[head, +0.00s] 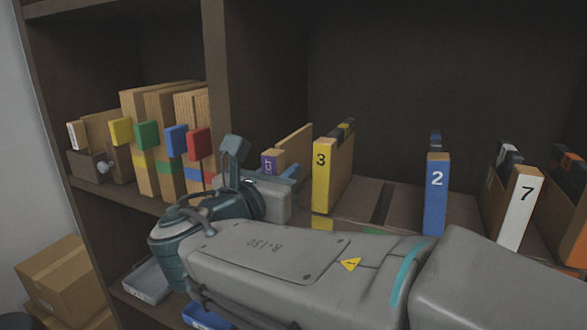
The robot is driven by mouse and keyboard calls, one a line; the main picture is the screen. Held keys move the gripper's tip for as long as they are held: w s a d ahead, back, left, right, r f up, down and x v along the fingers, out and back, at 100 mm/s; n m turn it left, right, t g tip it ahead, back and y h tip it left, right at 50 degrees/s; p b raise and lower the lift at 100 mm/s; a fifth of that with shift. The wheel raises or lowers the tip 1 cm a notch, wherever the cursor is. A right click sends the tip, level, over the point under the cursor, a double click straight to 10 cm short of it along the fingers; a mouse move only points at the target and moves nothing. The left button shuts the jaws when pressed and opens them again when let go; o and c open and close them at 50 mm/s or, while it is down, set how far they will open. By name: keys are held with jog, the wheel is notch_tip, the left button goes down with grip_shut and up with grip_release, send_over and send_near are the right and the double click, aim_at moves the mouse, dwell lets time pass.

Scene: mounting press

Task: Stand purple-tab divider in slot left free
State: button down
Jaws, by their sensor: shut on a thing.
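The purple-tab divider (293,143) is a tan board with a purple tab bearing partly readable lettering at its near edge. It stands about upright beside the shelf post, left of the yellow number 3 binder (320,175). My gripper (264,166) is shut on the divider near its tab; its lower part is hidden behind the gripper. A dark empty slot (383,203) shows in the shelf base between the number 3 binder and the blue number 2 binder (437,192). I cannot tell whether the divider touches the shelf.
Left of the post, dividers with yellow, green, blue and red tabs (199,142) stand close together. A white number 7 binder (517,212) and an orange one stand at right. My arm crosses the front and hides part of the shelf edge. Cardboard boxes (60,275) sit low at left.

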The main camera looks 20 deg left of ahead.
jog(key=c, duration=1.1)
grip_release()
jog(key=s, duration=0.4)
jog(key=s+b, duration=0.1)
jog(key=s, duration=0.4)
jog(key=s+a+b, duration=0.1)
jog(key=s, duration=0.3)
jog(key=shift+s, duration=0.4)
jog(key=shift+f, duration=0.1)
